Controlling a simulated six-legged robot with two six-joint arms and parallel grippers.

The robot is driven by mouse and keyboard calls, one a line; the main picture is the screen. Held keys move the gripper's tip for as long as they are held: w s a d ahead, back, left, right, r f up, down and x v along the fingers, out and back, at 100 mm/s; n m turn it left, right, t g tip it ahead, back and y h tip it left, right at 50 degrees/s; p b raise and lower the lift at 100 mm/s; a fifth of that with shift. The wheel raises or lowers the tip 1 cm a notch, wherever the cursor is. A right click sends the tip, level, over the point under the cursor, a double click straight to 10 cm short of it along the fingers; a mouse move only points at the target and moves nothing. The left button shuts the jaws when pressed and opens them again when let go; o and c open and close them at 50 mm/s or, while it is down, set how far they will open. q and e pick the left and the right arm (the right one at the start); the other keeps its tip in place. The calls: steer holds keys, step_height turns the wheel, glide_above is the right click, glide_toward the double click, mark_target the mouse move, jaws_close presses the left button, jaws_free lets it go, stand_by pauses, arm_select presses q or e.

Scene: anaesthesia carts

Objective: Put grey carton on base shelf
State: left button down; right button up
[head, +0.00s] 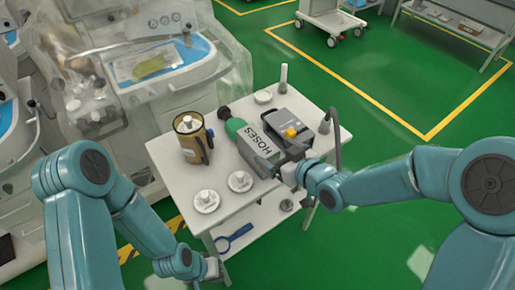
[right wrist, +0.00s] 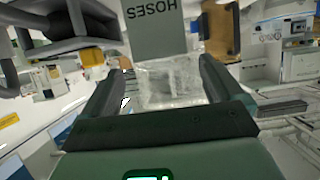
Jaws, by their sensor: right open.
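The grey carton (head: 252,143), marked HOSES, lies on the white cart's top (head: 219,222). The carton also shows in the right wrist view (right wrist: 156,28), ahead of the fingers. My right gripper (head: 287,166) is at the carton's right end in the head view.
A blue ring-ended tool (head: 233,238) and a small grey item (head: 286,205) lie on the base shelf.

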mark_target(263, 145)
steer(key=shift+x, duration=0.95)
steer(key=p+x, duration=0.2)
steer(key=x, duration=0.3)
steer(key=shift+a, duration=0.2)
steer(key=shift+w+f, duration=0.1)
steer(key=shift+f, duration=0.05)
steer(key=c, duration=1.5)
